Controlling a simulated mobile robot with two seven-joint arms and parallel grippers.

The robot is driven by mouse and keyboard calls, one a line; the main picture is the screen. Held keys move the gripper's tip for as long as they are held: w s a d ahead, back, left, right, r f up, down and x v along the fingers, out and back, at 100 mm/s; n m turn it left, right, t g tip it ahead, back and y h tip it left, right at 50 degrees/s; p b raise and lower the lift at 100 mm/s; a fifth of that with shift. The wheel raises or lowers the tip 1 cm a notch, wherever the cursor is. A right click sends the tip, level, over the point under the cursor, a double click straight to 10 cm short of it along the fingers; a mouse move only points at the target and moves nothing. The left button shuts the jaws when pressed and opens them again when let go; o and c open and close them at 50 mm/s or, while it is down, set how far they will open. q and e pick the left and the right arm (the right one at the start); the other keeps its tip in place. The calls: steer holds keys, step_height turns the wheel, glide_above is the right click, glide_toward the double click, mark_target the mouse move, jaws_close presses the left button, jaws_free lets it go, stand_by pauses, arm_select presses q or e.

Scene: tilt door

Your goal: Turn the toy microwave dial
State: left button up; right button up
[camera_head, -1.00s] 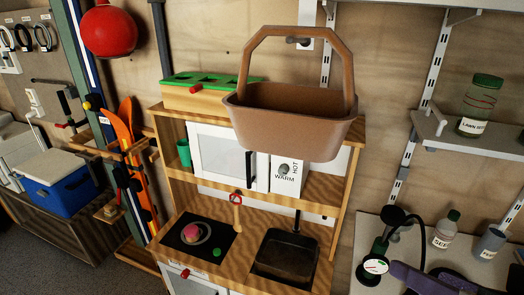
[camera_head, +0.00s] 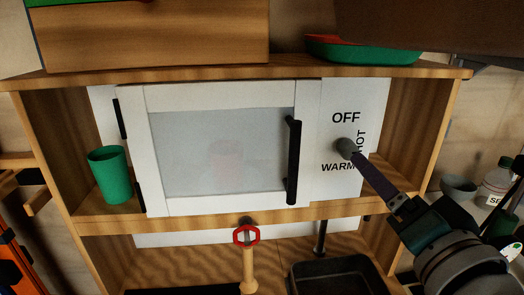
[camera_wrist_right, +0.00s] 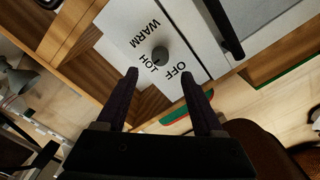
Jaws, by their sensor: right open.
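The toy microwave (camera_head: 215,97) has a white door with a grey window and a black handle; the door looks shut. The dial also shows in the right wrist view (camera_wrist_right: 160,53). My right gripper (camera_head: 356,160) reaches in from the lower right, its dark fingers pointing at the dial. In the right wrist view the fingers (camera_wrist_right: 159,74) are open and empty, with the dial just beyond and between the tips. I cannot tell whether they touch it. My left gripper is not in view.
A green cup (camera_head: 110,174) stands on the shelf left of the microwave. A red tap handle (camera_head: 246,236) and a black sink basin (camera_head: 340,275) are below. A wooden box (camera_head: 155,36) and a green-and-red item (camera_head: 362,51) rest on top.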

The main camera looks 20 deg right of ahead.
mark_target(352, 152)
steer(key=x, duration=0.8)
steer(key=shift+b, duration=0.35)
jaws_close()
